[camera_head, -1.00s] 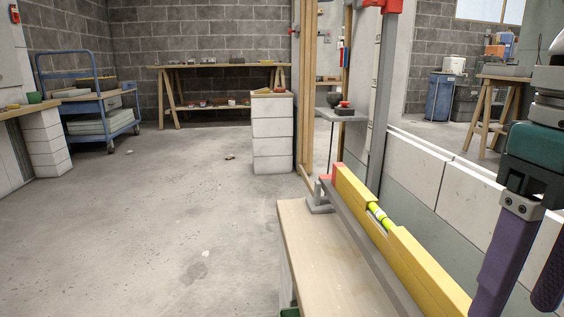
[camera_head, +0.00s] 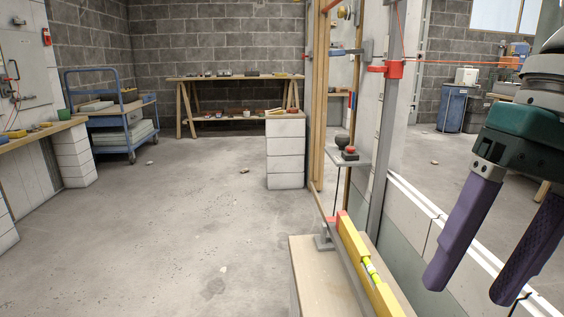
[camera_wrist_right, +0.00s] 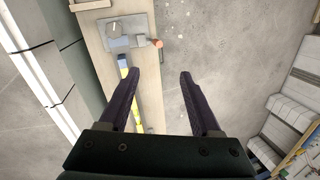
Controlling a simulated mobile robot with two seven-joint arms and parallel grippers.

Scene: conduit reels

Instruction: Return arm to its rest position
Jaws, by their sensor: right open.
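My right gripper (camera_head: 470,297) hangs at the right of the head view, its two purple fingers apart and pointing down, with nothing between them. In the right wrist view the same open fingers (camera_wrist_right: 159,75) show with bare floor and a plank edge beyond them. A yellow spirit level (camera_head: 352,245) lies along the wooden bench to the left of this gripper, apart from it. The level also shows in the right wrist view (camera_wrist_right: 123,66), partly hidden by a finger. My left gripper is in neither view.
The wooden bench (camera_head: 308,275) stands beside a low block wall (camera_head: 410,220) at right. A grey upright post (camera_head: 385,150) with a red clamp rises behind it. A blue trolley (camera_head: 110,115) and a trestle table (camera_head: 235,78) stand far back. The floor at left is mostly clear.

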